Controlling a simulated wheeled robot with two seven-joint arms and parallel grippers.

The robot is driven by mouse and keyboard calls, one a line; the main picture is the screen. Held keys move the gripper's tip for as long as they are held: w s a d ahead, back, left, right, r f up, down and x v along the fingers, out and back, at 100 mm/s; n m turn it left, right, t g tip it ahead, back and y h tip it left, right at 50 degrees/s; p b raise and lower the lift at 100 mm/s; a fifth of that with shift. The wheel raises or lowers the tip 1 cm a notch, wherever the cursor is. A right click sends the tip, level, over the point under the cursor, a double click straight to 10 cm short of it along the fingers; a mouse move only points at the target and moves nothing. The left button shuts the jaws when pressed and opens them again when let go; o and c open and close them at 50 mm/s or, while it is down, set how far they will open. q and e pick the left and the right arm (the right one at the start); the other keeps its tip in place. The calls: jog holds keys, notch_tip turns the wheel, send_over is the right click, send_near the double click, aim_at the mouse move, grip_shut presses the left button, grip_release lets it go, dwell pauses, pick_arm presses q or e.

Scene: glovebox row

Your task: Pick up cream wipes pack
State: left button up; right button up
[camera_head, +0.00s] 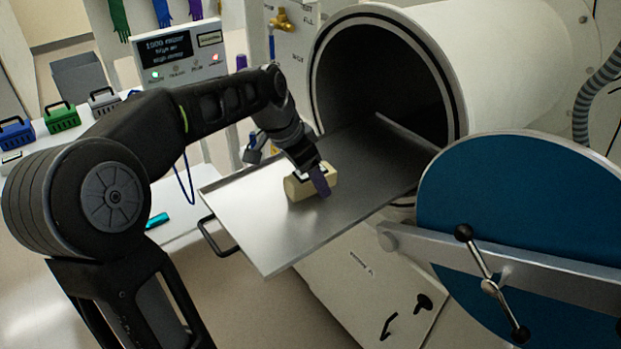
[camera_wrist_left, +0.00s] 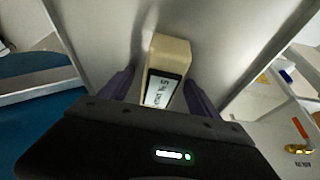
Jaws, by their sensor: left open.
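The cream wipes pack (camera_head: 297,190) lies on a metal tray (camera_head: 262,243) that slides out of a round chamber opening. My left gripper (camera_head: 318,180) is over the pack, with one purple finger in front of its near side. In the left wrist view the pack (camera_wrist_left: 171,58) shows a label with dark text and sits between the two purple fingers of my gripper (camera_wrist_left: 160,92). The fingers are open, one to each side of it. In the head view the far finger is hidden. My right gripper is not in view.
The round chamber (camera_head: 385,75) opens behind the tray. Its blue door (camera_head: 530,225) with a crossbar handle stands open at the right. A counter at the left holds blue, green and grey handled cases (camera_head: 62,117). The rest of the tray is bare.

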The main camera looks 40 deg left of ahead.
pick_arm(q)
jog(key=shift+c, duration=0.4)
grip_shut()
dwell(0.7)
